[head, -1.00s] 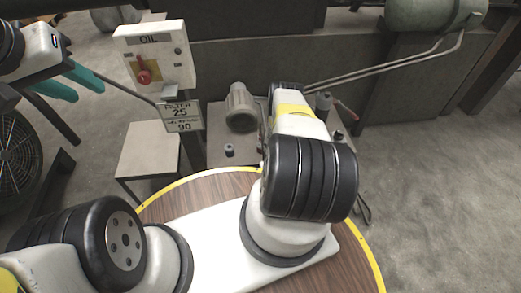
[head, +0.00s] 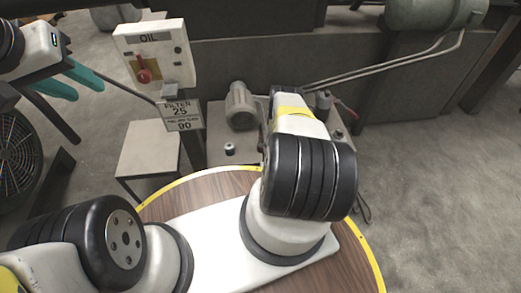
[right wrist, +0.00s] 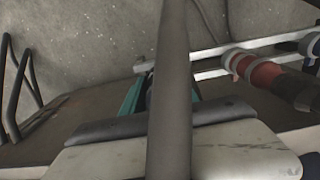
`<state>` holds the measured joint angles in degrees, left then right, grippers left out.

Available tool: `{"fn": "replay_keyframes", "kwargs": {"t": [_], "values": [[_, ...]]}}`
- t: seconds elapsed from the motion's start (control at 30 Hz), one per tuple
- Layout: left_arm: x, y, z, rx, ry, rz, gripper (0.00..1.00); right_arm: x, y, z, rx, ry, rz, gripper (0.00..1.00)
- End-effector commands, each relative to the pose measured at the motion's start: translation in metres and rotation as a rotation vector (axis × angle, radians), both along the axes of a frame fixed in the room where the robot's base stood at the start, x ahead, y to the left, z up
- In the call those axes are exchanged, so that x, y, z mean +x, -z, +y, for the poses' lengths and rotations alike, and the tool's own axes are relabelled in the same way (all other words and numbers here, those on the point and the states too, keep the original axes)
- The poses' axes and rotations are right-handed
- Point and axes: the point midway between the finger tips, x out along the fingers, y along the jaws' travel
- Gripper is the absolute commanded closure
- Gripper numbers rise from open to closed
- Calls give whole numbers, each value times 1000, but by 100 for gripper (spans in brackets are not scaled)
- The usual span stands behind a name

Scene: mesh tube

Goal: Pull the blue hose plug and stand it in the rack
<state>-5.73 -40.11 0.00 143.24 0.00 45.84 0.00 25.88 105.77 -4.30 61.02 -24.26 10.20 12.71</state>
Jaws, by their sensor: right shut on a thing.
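My left gripper (head: 77,84) is at the upper left of the head view, with its teal fingers apart and nothing between them. In the right wrist view my right gripper (right wrist: 160,95) shows teal finger parts on both sides of a thick grey hose (right wrist: 172,60). It is shut on what appears to be the plug on that hose, but the hose covers the grip and no blue shows. In the head view my right arm hides this gripper. A red plug (right wrist: 265,72) sits in a clip on a pale metal rail at the right of the wrist view.
Two pale rails (right wrist: 215,72) run behind the gripper. Dark curved bars (right wrist: 22,85) stand at the left of the wrist view. In the head view an oil switch box (head: 155,57) stands on a post, with a grey motor (head: 240,106) to its right. Open floor lies to the right.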

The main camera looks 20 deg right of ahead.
Motion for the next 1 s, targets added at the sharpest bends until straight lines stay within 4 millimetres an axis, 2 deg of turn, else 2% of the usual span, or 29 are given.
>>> {"fn": "replay_keyframes", "kwargs": {"t": [0.73, 0.77, 0.8, 0.87, 1.0], "values": [[0, 0, 0, 0, 0, 0, 64, 0, 9, 0, 0, 0, 0, 100], [0, 0, 0, 0, 0, 0, 64, 0, 9, 0, 0, 0, 0, 61], [0, 0, 0, 0, 0, 0, 64, 0, 9, 0, 0, 0, 0, 53], [0, 0, 0, 0, 0, 0, 64, 0, 9, 0, 0, 0, 0, 41], [0, 0, 0, 0, 0, 0, 64, 0, 9, 0, 0, 0, 0, 39]]}}
